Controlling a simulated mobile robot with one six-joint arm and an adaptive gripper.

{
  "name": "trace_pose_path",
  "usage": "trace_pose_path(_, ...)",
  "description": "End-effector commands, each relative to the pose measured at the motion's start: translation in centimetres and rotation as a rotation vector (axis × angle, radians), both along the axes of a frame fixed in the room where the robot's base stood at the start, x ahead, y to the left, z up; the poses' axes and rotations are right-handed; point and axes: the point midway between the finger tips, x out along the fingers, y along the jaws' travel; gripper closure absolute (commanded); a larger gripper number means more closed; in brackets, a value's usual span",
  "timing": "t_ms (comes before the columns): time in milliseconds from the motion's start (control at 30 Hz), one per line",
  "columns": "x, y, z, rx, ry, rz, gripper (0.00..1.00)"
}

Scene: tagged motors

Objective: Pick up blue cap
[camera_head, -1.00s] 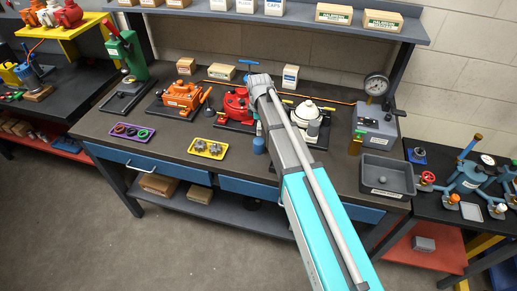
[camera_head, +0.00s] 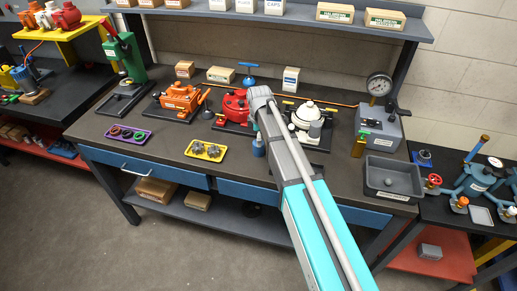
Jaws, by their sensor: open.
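A small blue cylindrical piece (camera_head: 258,148), which looks like the blue cap, stands on the dark bench top (camera_head: 150,133) near the middle, just left of my arm. My arm reaches up from the bottom right over the bench, and its grey wrist ends in front of the red motor (camera_head: 236,104). My gripper's jaws are hidden behind the wrist and arm, so their gap to the blue piece does not show.
A white-topped motor (camera_head: 306,117) stands right of the arm and an orange motor (camera_head: 180,98) at left. A yellow tray (camera_head: 190,153), a purple tray (camera_head: 110,138) and a grey bin (camera_head: 391,195) lie along the front. A shelf (camera_head: 280,18) runs above the back.

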Motion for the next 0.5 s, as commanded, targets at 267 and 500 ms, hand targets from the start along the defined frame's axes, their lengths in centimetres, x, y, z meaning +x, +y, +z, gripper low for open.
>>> trace_pose_path(267, 0.0, 0.0, -0.1, 0.0, 0.0, 0.0, 0.0)
trace_pose_path(500, 0.0, 0.1, -1.4, 0.0, 0.0, 0.0, 0.0)
